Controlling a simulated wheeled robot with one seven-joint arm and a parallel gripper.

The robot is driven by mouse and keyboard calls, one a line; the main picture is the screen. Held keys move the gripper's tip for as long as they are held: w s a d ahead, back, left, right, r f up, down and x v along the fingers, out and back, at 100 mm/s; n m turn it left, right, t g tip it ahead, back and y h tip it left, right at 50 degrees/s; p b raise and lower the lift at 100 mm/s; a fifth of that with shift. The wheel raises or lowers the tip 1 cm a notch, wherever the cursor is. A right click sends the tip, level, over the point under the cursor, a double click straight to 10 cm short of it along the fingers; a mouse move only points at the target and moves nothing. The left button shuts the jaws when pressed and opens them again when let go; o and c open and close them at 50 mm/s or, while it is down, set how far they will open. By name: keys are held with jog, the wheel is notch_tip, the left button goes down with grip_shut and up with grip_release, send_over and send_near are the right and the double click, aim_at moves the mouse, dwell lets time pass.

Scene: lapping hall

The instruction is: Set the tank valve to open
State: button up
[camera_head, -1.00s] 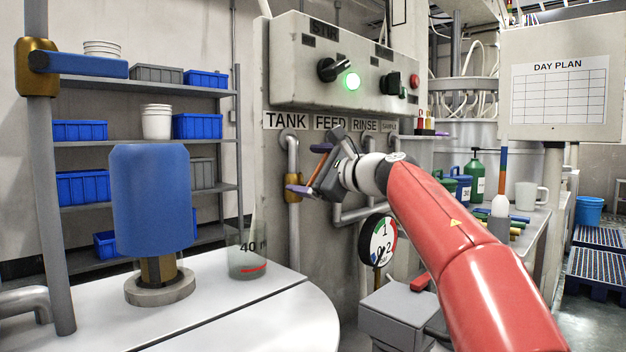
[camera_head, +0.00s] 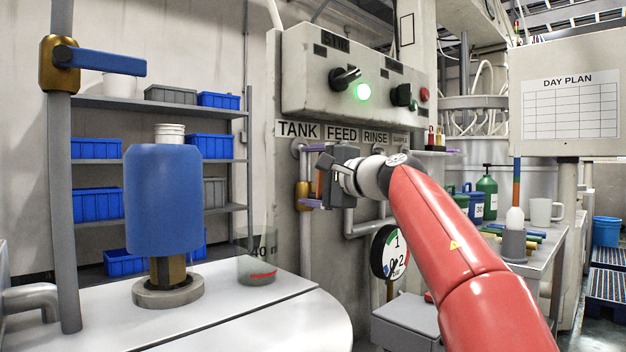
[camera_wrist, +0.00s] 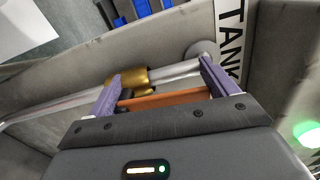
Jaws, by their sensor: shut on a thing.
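The tank valve has a brass body (camera_head: 303,195) on the vertical pipe under the TANK label (camera_head: 297,130). In the wrist view its brass body (camera_wrist: 130,80) sits on the grey pipe (camera_wrist: 180,72). Its orange lever (camera_wrist: 165,100) spans between my two purple fingers and lies nearly along the pipe. My gripper (camera_head: 312,175) is in front of the valve, with one finger above the other. It is shut on the lever, gripping it across its length; the wrist view shows my gripper (camera_wrist: 160,86) too. The lever's pivot is partly hidden.
The FEED (camera_head: 341,135) and RINSE (camera_head: 375,136) labels are just right. A pressure gauge (camera_head: 390,252) is below my arm. The control panel (camera_head: 355,90) with a lit green lamp is above. A blue cylinder (camera_head: 163,200) stands on the white surface (camera_head: 240,325) at left.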

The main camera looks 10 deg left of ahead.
aim_at(319, 177)
jog(key=shift+f, duration=0.1)
dwell(0.3)
jog(key=o, duration=1.2)
jog(key=shift+o, duration=0.2)
jog(key=shift+s, duration=0.1)
jog(key=b+v, duration=0.2)
jog(key=v, duration=0.5)
jog(key=shift+d, duration=0.1)
jog(key=shift+s+d, duration=0.2)
jog(key=shift+d, duration=0.05)
